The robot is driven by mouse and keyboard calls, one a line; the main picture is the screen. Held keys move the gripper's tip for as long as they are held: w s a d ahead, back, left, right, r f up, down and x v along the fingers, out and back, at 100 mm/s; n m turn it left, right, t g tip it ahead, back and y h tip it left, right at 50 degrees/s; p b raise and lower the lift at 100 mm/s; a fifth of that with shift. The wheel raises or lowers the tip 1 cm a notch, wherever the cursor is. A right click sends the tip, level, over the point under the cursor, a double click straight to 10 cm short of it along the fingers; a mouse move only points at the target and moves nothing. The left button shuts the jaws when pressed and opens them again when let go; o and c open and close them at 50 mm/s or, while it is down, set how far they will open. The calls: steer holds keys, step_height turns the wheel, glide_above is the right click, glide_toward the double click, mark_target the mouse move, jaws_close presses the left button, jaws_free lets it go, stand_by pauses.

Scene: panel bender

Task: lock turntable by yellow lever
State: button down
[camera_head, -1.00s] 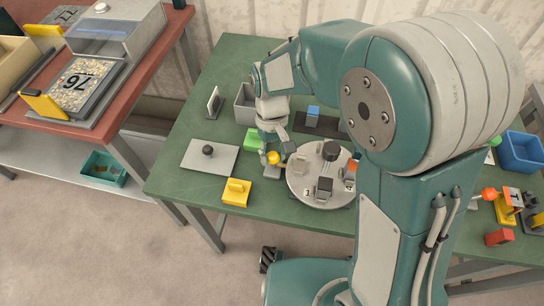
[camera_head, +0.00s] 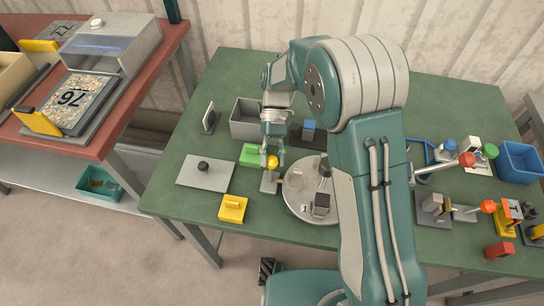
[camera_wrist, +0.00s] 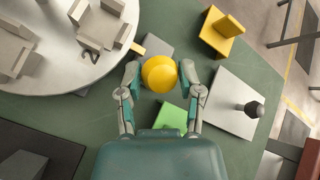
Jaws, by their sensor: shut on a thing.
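The yellow ball knob of the lever (camera_head: 273,162) stands at the left edge of the round grey turntable (camera_head: 296,204) on the green table. In the wrist view the yellow knob (camera_wrist: 159,74) sits between the fingertips of my gripper (camera_wrist: 160,82), which is shut on it. My gripper (camera_head: 272,150) comes down on the knob from above in the head view. A grey base (camera_head: 269,184) shows below the knob. A small yellow piece (camera_wrist: 138,48) lies at the turntable's rim (camera_wrist: 88,82). My arm hides the right part of the turntable in the head view.
A green block (camera_head: 250,155), a grey plate with a black knob (camera_head: 205,171) and a yellow block (camera_head: 233,208) stand left of the lever. A grey bin (camera_head: 246,122) is behind. Red and green ball levers and a blue bin (camera_head: 520,159) stand at the right.

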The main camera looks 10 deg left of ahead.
steer(key=shift+f, duration=0.1)
steer(key=shift+c, duration=1.3)
jaws_free()
steer(key=shift+w, duration=0.1)
steer(key=v, duration=1.2)
steer(key=shift+a, duration=0.1)
